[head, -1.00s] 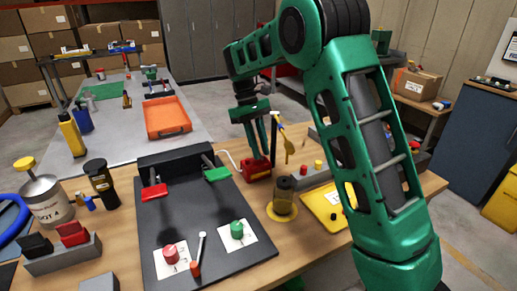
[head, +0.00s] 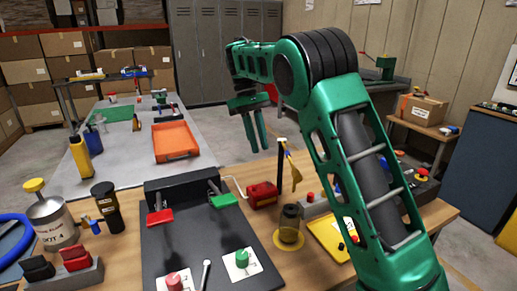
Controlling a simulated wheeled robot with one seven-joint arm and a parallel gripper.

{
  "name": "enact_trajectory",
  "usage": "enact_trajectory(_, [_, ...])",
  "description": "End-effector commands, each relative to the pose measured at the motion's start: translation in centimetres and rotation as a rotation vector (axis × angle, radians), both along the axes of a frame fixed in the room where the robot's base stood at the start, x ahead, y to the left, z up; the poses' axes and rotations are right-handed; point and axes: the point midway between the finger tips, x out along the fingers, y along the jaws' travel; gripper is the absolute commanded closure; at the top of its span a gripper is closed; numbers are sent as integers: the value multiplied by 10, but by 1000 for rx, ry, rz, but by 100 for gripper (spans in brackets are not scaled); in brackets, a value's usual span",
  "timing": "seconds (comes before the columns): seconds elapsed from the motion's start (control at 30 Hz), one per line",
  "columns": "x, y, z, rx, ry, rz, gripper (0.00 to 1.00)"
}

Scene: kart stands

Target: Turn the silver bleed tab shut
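I cannot single out the silver bleed tab for certain. A thin silver lever (head: 206,270) lies on the black board (head: 197,238) between a red knob (head: 174,281) and a green knob (head: 242,258), its lower end cut off by the frame. A red block (head: 262,194) with a white bent tube sits behind the board's right corner; any small tab on it is too small to tell. My gripper (head: 258,150) points down above and behind the red block. Its two green fingers are apart, with nothing between them.
A red pedal (head: 160,217) and a green pedal (head: 224,200) stand at the board's back. A fluid can (head: 53,222) and black bottle (head: 107,208) stand left.

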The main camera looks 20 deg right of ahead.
Motion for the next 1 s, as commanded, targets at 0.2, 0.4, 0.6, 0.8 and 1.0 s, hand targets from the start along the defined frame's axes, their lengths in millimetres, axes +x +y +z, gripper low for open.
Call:
enact_trajectory(0.2, [0, 0, 0, 0, -1, -2, 69])
enact_trajectory(0.4, [-6, 13, -2, -51, -78, -150, 69])
enact_trajectory(0.6, [-22, 36, -8, -178, -287, -565, 69])
enact_trajectory(0.8, [-45, 42, -8, -283, -521, -1008, 69])
enact_trajectory(1.0, [-63, 36, -3, -326, -716, -1341, 69])
